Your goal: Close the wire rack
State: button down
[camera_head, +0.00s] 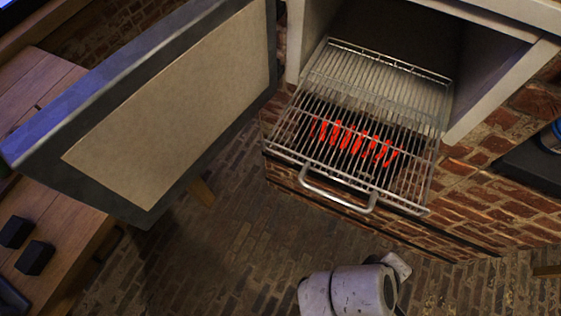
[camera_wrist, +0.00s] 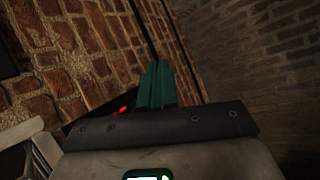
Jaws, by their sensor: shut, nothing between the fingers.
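The wire rack (camera_head: 432,165) is a silver grid slid partly out of an open oven-like compartment (camera_head: 395,40). Its front part juts past the opening, with a curved metal handle (camera_head: 335,197) at the front edge. My gripper (camera_wrist: 157,82) shows in the wrist view as teal fingers pressed together, with nothing between them, in front of a brick wall. In the head view only part of my pale arm shows, at the bottom below the handle; the fingertips cannot be made out there. No contact with the rack is visible.
A large door (camera_head: 165,105) with a dark frame stands wide open at the left. Something red (camera_head: 350,140) shows through the rack's bars. A wooden surface with black blocks (camera_head: 35,257) is at lower left. Brick floor (camera_head: 230,255) lies open before the rack.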

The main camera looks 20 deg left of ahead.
aim_at(327, 70)
jog(key=a+r+n+t, duration=0.35)
jog(key=a+n, duration=0.25)
jog(key=a, duration=0.3)
jog(key=a+r+n+t, duration=0.35)
jog(key=a+n, duration=0.25)
jog(key=a, duration=0.2)
jog(key=s+a+r+n+t+y, duration=0.3)
jog(key=s+a+n, duration=0.15)
jog(key=a, duration=0.25)
jog(key=s+a+r+n+t+y, duration=0.2)
jog(key=s+a+r+n+t, duration=0.15)
jog(key=a+n, duration=0.3)
jog(key=shift+m, duration=0.3)
jog(key=w+p, duration=0.1)
jog(key=w, duration=1.3)
jog(key=shift+w, duration=0.3)
jog(key=w+b, duration=0.2)
jog(key=w, duration=1.2)
jog(key=w+b, duration=0.3)
jog(key=w, duration=1)
jog(key=shift+w+d+f, duration=0.1)
jog(key=shift+w+d, duration=0.1)
jog(key=shift+w, duration=0.15)
jog(key=shift+w+b, duration=0.45)
jog(key=shift+w, duration=0.1)
jog(key=shift+w+d+r, duration=0.1)
jog(key=shift+r, duration=0.2)
